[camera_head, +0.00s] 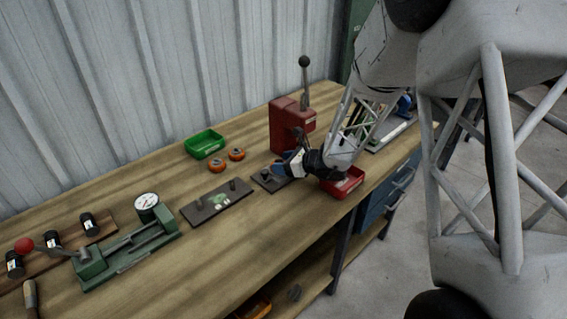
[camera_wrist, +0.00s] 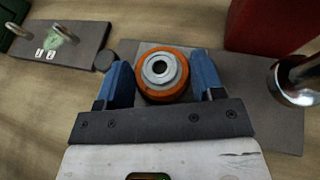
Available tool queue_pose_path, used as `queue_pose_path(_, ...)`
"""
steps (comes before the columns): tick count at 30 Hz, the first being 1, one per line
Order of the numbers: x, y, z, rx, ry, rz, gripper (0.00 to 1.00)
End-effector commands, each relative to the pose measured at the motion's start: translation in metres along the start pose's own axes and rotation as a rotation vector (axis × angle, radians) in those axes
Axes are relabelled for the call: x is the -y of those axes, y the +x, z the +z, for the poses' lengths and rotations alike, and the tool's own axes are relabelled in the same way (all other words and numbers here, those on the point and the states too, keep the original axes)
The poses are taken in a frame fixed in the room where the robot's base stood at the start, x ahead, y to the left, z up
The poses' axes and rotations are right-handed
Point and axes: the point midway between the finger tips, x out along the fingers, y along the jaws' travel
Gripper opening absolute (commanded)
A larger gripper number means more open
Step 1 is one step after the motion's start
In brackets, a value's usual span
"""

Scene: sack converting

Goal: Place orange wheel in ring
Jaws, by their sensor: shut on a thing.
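An orange wheel (camera_wrist: 182,88) with a pale metal hub sits between the blue fingers of my gripper (camera_wrist: 162,82), and the fingers are shut on it. It is above or on a grey plate (camera_wrist: 270,125); I cannot tell whether it touches. No ring shows clearly; the wheel and gripper hide the plate beneath them. In the head view my gripper (camera_head: 282,168) is low over a small dark plate (camera_head: 262,183) in front of the red press, and the held wheel is hidden there. Two other orange wheels (camera_head: 217,165) (camera_head: 236,154) lie on the bench to the left.
The red press (camera_head: 287,126) with its upright lever stands just behind my gripper. A shiny metal part (camera_wrist: 297,82) is close at its right in the wrist view. A red tray (camera_head: 348,186), a green tray (camera_head: 204,143) and a dark plate with posts (camera_head: 215,205) are nearby.

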Motion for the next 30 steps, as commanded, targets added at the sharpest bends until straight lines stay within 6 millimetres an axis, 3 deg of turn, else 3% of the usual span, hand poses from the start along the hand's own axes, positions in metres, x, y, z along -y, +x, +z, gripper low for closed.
queue_pose_path(8, 0.0001, 0.0011, -0.0025, 0.000, 0.000, 0.000, 0.33)
queue_pose_path(9, 0.0001, 0.0011, -0.0024, 0.000, 0.000, 0.000, 0.66)
queue_pose_path(13, 0.0001, 0.0010, -0.0023, 0.000, 0.000, 0.000, 0.86)
queue_pose_path(26, 0.0001, -0.0003, 0.0010, 0.000, -0.001, 0.000, 0.87)
queue_pose_path(30, 0.0001, -0.0086, 0.0005, 0.000, -0.001, 0.000, 0.87)
